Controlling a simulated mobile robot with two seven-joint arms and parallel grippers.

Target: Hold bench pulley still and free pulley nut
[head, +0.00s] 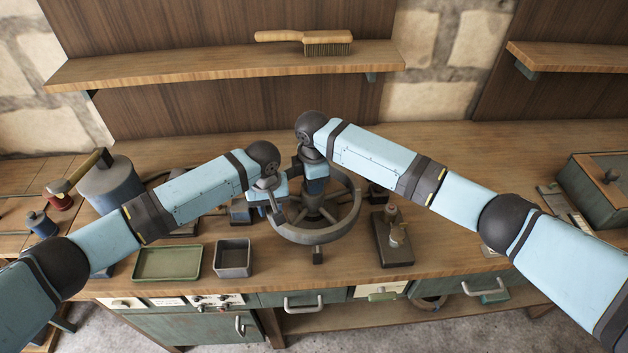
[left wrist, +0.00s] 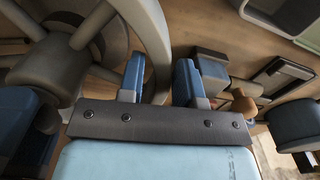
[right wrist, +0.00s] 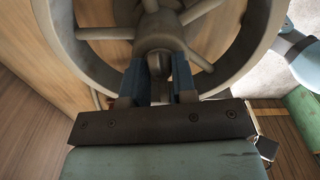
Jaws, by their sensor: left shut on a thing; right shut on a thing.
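The bench pulley (head: 315,236) is a large grey spoked wheel standing in the middle of the workbench. My left gripper (head: 273,196) is at its left side. In the left wrist view the jaws (left wrist: 158,82) sit on both sides of the pulley's rim (left wrist: 150,28) and are shut on it. My right gripper (head: 314,186) reaches over the hub. In the right wrist view the jaws (right wrist: 160,85) are shut on the pulley nut (right wrist: 160,64) at the hub's centre. The nut is mostly hidden between the fingers, and hidden by my gripper in the head view.
A green tray (head: 167,262) and a grey bin (head: 232,258) sit at the front left. A small fixture on a dark base (head: 391,240) stands right of the pulley. A large blue-grey can (head: 110,185) is at left. A brush (head: 327,43) lies on the shelf.

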